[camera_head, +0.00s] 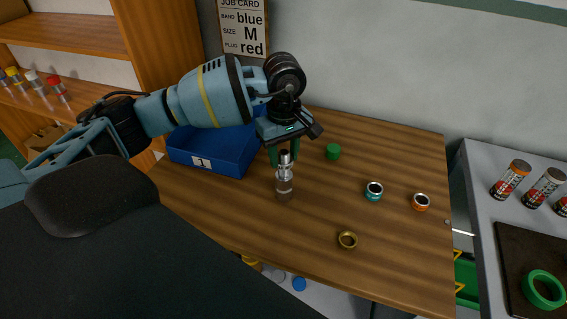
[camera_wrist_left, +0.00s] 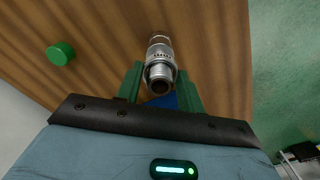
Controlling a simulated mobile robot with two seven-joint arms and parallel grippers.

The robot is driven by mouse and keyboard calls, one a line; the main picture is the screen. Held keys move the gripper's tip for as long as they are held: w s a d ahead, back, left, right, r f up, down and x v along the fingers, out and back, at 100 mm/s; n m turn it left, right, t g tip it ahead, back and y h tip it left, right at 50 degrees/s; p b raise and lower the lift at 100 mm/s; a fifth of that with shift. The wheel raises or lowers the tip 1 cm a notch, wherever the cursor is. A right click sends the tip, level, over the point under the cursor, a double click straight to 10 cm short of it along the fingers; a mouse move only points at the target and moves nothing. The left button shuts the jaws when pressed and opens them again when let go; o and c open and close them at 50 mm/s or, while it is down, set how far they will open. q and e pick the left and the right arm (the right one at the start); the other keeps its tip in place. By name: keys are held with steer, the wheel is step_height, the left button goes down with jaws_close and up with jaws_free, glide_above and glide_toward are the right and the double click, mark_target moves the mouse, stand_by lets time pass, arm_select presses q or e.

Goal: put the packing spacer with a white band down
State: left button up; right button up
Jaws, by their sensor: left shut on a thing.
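My left gripper (camera_head: 283,160) reaches down over the wooden table, its green fingers shut on a slim grey cylinder, the packing spacer (camera_head: 284,187). In the left wrist view the silvery spacer (camera_wrist_left: 159,52) sticks out between the fingers of the left gripper (camera_wrist_left: 160,85). My right gripper is not in view.
A blue bin (camera_head: 205,161) marked 1 stands left of the spacer.

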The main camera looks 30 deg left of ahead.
mark_target(284, 165)
arm_select(q)
steer(key=shift+f, duration=1.65)
steer(key=shift+f, duration=0.15)
steer(key=shift+f, duration=0.1)
steer(key=o, duration=0.9)
steer(key=shift+o, duration=0.2)
step_height(284, 165, up, 12)
steer(key=shift+r, duration=0.25)
